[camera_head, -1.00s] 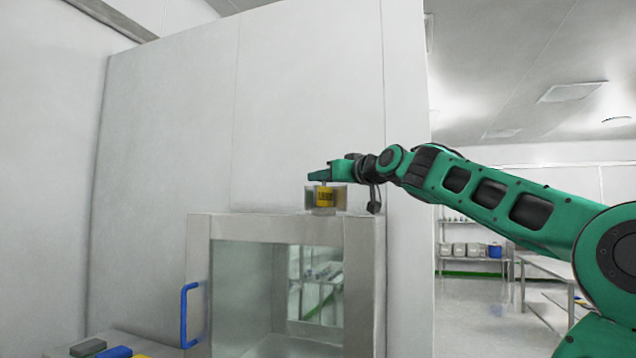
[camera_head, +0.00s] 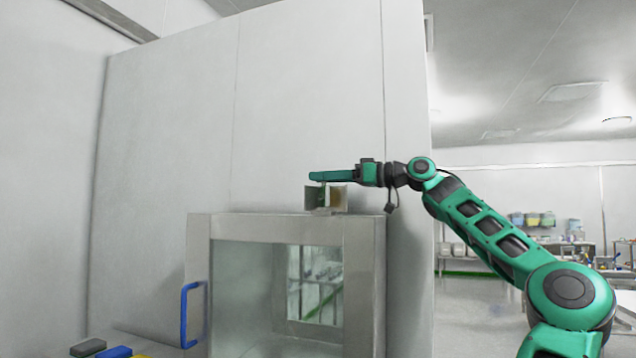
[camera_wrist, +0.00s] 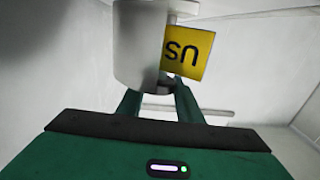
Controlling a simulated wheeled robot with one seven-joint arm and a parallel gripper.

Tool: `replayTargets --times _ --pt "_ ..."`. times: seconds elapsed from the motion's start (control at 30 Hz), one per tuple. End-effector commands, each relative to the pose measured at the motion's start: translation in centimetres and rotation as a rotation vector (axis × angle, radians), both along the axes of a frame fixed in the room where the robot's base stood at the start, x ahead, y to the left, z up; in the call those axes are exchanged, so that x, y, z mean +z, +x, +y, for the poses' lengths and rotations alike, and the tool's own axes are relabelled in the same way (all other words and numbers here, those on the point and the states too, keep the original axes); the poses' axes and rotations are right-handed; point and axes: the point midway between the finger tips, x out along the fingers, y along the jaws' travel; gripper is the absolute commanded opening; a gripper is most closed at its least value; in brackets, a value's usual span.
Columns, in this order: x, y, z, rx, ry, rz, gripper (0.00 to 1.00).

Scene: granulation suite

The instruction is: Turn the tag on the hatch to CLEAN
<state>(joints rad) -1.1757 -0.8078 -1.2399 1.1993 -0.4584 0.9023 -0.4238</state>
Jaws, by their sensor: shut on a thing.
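The tag (camera_head: 338,197) is in a small metal holder (camera_head: 315,198) on top of the hatch (camera_head: 366,235). In the head view it is turned at an angle, with a dull yellow-brown face and no readable word. In the wrist view the yellow tag (camera_wrist: 200,58) shows part of a word, the letters "US" upside down, beside a pale grey curved part (camera_wrist: 138,45). My gripper (camera_head: 320,177) reaches in from the right, just above the holder. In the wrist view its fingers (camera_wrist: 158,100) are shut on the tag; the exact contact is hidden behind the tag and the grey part.
The hatch has a glass door with a blue handle (camera_head: 185,315) at its left. Grey, blue and yellow blocks (camera_head: 115,352) lie at the lower left. A white wall panel (camera_head: 310,110) rises close behind. Shelves and benches stand far off at the right.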

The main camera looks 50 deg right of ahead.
Motion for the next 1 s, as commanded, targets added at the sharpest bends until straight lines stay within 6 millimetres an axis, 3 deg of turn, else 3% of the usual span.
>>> replayTargets --times 0.3,0.83,0.87,0.9,1.0 --pt "0.01 0.09 0.00 0.090 0.002 0.000 0.10" --pt "0.08 0.03 -0.06 0.104 0.003 -0.001 0.10" --pt "0.08 0.03 -0.06 0.104 0.003 -0.001 0.37" --pt "0.08 0.03 -0.06 0.104 0.003 -0.001 0.47" --pt "0.07 0.01 -0.05 0.104 0.003 -0.001 0.51"
